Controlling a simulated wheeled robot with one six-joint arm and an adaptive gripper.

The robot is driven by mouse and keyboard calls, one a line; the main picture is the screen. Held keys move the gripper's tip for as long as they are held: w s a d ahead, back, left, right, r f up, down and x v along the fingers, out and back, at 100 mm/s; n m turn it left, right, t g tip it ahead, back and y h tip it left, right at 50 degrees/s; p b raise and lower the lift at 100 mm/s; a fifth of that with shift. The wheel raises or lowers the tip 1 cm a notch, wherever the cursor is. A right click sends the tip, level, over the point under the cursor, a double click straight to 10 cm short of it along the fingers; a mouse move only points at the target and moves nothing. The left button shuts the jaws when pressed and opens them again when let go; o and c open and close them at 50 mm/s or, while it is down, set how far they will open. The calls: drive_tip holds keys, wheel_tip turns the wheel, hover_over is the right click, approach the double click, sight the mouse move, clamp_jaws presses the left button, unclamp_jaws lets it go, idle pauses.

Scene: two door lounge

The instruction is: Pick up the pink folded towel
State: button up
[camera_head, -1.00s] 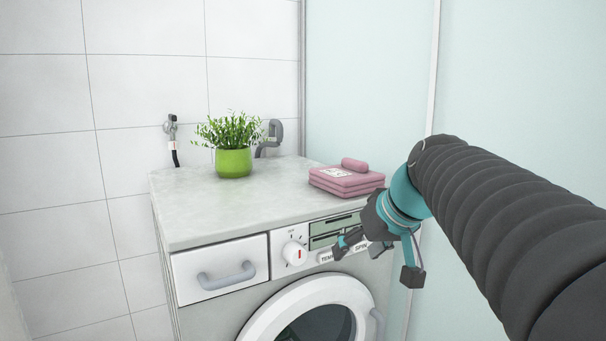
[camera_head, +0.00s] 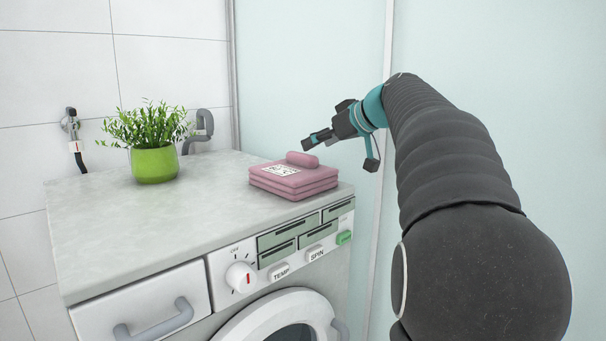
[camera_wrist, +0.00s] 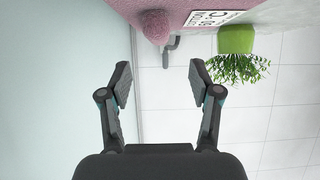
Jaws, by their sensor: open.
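The pink folded towel (camera_head: 293,181) lies as a stack on the top of the washing machine, near its right front corner, with a small pink roll and a white label on top. My gripper (camera_head: 335,149) is open and empty, above and just right of the towel in the head view. In the wrist view, which shows the scene upside down, the towel (camera_wrist: 185,12) is at the top edge, partly cut off. The open fingers (camera_wrist: 160,78) there are apart with nothing between them.
The washing machine (camera_head: 130,235) has a clear grey top left of the towel. A green potted plant (camera_head: 154,160) stands at the back left. A grey pipe (camera_head: 203,128) rises behind. A pale panel wall stands close on the right.

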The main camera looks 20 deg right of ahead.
sight(302, 153)
drive_tip(key=x, duration=0.2)
drive_tip(key=shift+w+a+f, duration=0.1)
drive_tip(key=shift+w+a, duration=0.1)
drive_tip(key=shift+a, duration=0.05)
drive_tip(key=shift+d+f+x, duration=0.1)
drive_tip(key=shift+d+x, duration=0.1)
drive_tip(key=shift+x, duration=1.2)
drive_tip(key=shift+d+f+x, duration=0.15)
drive_tip(key=shift+d+x, duration=0.05)
drive_tip(key=shift+x, duration=1.2)
clamp_jaws()
